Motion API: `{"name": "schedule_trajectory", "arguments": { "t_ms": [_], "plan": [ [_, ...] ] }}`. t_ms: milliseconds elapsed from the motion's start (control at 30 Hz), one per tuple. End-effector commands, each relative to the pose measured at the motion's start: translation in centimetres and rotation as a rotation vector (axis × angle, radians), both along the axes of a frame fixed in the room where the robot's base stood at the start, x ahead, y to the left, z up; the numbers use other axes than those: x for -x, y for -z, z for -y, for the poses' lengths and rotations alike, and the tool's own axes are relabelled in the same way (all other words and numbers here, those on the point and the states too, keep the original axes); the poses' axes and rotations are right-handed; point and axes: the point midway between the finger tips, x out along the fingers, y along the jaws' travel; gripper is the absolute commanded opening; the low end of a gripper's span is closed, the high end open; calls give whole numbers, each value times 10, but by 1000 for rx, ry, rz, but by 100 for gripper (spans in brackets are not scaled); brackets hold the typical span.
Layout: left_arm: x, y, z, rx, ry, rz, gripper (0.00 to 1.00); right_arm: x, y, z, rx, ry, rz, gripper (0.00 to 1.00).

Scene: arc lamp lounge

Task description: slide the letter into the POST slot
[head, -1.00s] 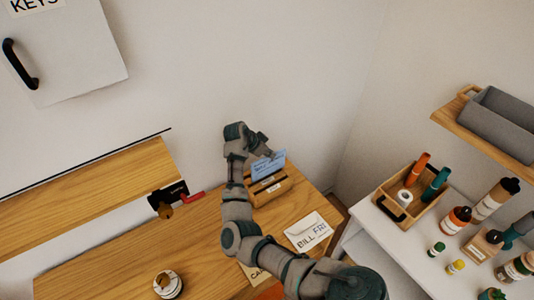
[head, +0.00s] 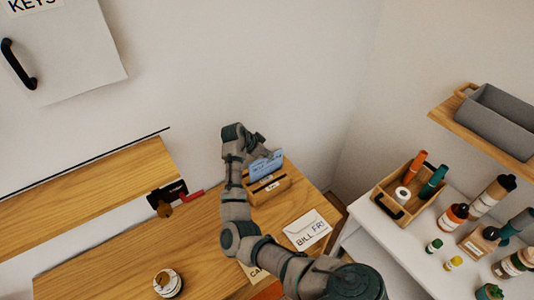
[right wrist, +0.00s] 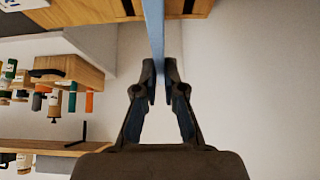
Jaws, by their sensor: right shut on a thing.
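The blue letter (head: 264,164) stands on edge at the wooden letter holder (head: 270,190), which has slots in its top and a small white label on its front. My right gripper (right wrist: 160,80) is shut on the letter, which shows edge-on as a thin blue strip in the right wrist view (right wrist: 154,25). In the head view my right gripper (head: 262,150) is at the letter's upper edge, partly hidden by my arm. I cannot tell how deep the letter's lower edge sits in a slot, or read POST. My left gripper is out of view.
An envelope marked BILL (head: 308,231) lies right of the holder on the wooden desk (head: 105,258). A round jar (head: 167,284) stands near the front. A white side table with bottles and a wooden caddy (head: 382,192) is at the right.

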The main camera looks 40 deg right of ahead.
Motion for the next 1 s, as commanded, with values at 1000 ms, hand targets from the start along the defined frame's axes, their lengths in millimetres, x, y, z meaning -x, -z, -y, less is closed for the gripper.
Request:
{"name": "schedule_trajectory", "arguments": {
  "t_ms": [1000],
  "plan": [
    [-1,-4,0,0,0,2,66,-1,3,-8,6,-3,1,0]
  ]
}}
